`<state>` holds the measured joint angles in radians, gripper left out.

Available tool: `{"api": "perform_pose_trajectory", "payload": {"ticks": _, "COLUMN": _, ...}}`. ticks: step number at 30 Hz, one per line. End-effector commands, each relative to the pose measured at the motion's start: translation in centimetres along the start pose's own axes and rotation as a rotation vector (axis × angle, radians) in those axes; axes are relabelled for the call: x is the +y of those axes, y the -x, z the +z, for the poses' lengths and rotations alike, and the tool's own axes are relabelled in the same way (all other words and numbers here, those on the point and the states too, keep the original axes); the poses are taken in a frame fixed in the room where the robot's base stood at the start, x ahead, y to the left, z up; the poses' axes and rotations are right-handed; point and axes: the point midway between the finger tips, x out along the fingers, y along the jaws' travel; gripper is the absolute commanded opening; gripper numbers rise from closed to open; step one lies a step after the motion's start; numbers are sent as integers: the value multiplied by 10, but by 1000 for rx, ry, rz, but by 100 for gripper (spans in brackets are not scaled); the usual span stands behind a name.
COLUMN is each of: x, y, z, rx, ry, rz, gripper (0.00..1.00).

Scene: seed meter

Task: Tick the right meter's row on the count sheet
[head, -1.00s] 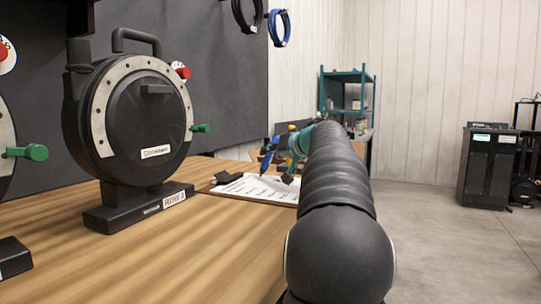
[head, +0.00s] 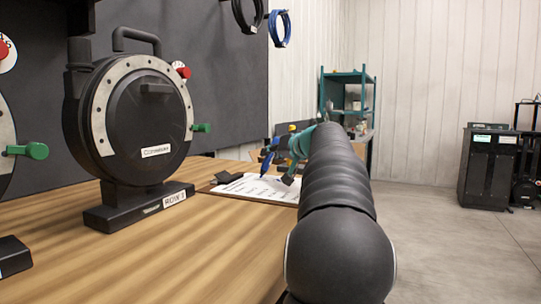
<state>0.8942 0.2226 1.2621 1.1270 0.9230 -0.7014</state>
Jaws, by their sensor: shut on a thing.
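The count sheet (head: 250,188) lies on a brown clipboard with a dark clip on the wooden bench. Its printed rows are too small to read, and its right part is hidden behind my arm. My gripper (head: 277,165) is above the sheet, mostly hidden behind my arm, and is shut on a blue pen (head: 267,162). The pen points down at the sheet; I cannot tell whether its tip touches. A round black meter (head: 150,110) with a grey arc, a green knob and a red knob stands on a labelled base left of the sheet.
Part of another meter (head: 6,130) with a green knob (head: 27,151) is cut off at the left edge. Cable coils (head: 280,28) hang on the wall. A teal shelf (head: 347,92) and dark cabinet (head: 487,165) stand farther back.

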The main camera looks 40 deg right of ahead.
Motion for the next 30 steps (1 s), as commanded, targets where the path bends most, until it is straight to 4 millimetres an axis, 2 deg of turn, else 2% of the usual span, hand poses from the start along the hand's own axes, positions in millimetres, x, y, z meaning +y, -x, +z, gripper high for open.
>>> {"api": "perform_pose_trajectory", "payload": {"ticks": 30, "x": 4, "y": -6, "z": 1, "rx": 0, "ry": 0, "rz": 0, "gripper": 0}}
